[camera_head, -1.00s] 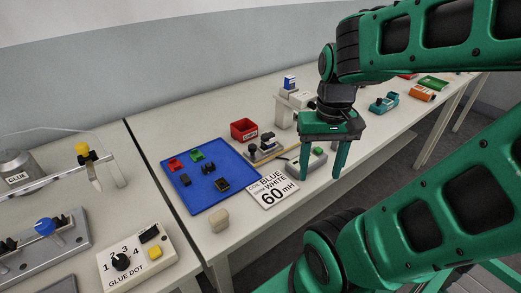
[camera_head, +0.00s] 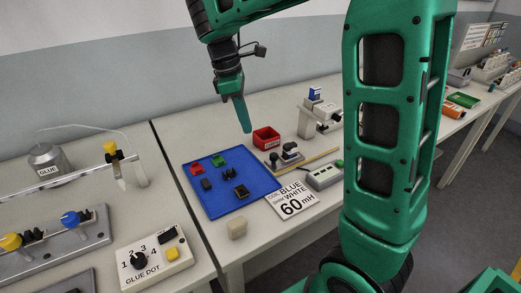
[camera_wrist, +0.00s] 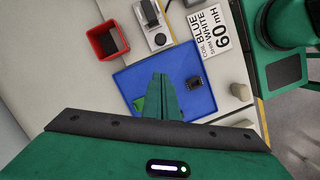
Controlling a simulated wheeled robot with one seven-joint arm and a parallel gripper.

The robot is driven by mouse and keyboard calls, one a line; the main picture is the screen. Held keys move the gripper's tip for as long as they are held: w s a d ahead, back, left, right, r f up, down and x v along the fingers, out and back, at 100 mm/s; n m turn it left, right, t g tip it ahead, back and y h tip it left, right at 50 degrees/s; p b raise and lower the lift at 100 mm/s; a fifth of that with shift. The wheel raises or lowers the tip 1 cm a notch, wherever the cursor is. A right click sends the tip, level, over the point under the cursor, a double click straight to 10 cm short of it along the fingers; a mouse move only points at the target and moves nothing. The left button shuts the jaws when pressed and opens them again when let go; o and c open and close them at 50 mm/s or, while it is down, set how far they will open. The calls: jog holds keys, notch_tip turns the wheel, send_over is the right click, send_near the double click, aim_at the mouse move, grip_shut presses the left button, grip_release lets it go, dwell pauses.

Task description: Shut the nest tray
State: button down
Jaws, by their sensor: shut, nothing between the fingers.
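No part is clearly recognisable as the nest tray. My gripper (camera_head: 247,130) is shut and empty, pointing down in the air near the red bin in the head view. In the wrist view its fingers (camera_wrist: 160,80) are together and appear over the blue mat. The clamp fixture shows in part at the top of the wrist view (camera_wrist: 155,25).
A blue mat (camera_head: 225,203) holds red, green and black connectors. The red bin (camera_head: 266,138), a coil sign (camera_head: 292,199), a grey box with a green button (camera_head: 324,175) and a beige block (camera_head: 237,228) are nearby. A glue dot controller (camera_head: 154,259) stands front left.

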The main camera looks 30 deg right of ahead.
jog(key=shift+n, duration=0.4)
jog(key=x, duration=0.6)
jog(key=w+a+x, duration=0.1)
jog(key=x, duration=0.2)
jog(key=shift+s+f, duration=0.1)
jog(key=shift+f, duration=0.35)
jog(key=d, duration=0.1)
jog(key=s+d, duration=0.1)
jog(key=shift+s+d+f, duration=0.1)
jog(key=shift+d+f, duration=0.05)
jog(key=shift+d, duration=0.2)
jog(key=shift+s+d, duration=0.2)
jog(key=shift+d, duration=0.25)
